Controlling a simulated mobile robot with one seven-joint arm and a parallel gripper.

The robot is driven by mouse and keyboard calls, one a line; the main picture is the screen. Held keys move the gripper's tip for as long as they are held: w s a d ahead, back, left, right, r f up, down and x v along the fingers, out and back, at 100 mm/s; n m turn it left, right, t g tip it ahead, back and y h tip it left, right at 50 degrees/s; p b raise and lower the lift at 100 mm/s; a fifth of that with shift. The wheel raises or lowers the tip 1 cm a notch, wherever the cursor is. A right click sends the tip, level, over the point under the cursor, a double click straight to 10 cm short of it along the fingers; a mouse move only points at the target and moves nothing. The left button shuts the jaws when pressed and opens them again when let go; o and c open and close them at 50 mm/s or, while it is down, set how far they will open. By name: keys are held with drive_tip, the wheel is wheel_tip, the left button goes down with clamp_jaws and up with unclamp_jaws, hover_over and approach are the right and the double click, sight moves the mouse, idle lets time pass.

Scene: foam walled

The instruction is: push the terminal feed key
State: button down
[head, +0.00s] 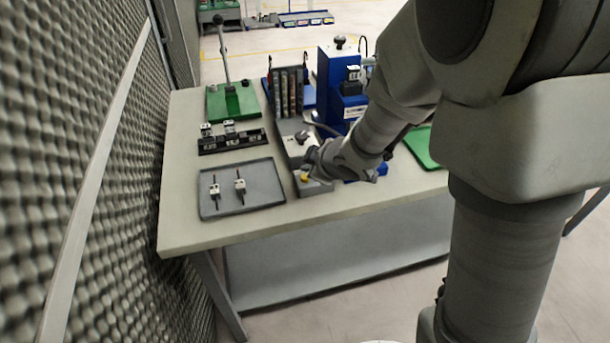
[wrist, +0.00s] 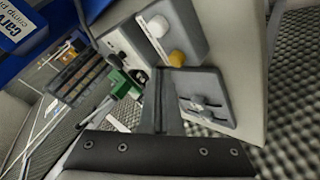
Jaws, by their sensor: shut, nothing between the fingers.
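A grey box (head: 318,188) sits at the front edge of the table, with a yellow button (head: 305,177) on its top. The wrist view shows this box (wrist: 192,22) with the yellow button (wrist: 177,58) and a white button (wrist: 158,26). I see no readable label, so I cannot tell which button is the feed key. My gripper (head: 311,163) is low over the box. Its shut, empty fingers (wrist: 162,76) end close to the yellow button in the wrist view. I cannot tell whether they touch it.
A grey tray (head: 250,205) with two small parts lies left of the box. Behind are a black fixture (head: 232,141), a green lever press (head: 232,102), a rack (head: 286,92) and a blue crimp machine (head: 335,85). A textured foam wall (head: 75,150) borders the left.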

idle(0.5)
drive_tip(key=shift+f+b, duration=0.4)
drive_tip(key=shift+f, duration=0.1)
drive_tip(key=shift+f+b, duration=0.5)
idle(0.5)
drive_tip(key=shift+r, duration=0.15)
drive_tip(key=shift+r+p, duration=0.85)
drive_tip(key=shift+p, duration=0.05)
wheel_tip(320, 180, up, 5)
drive_tip(key=p, duration=0.4)
drive_tip(key=shift+p, duration=0.35)
drive_tip(key=shift+d, duration=0.1)
idle(0.4)
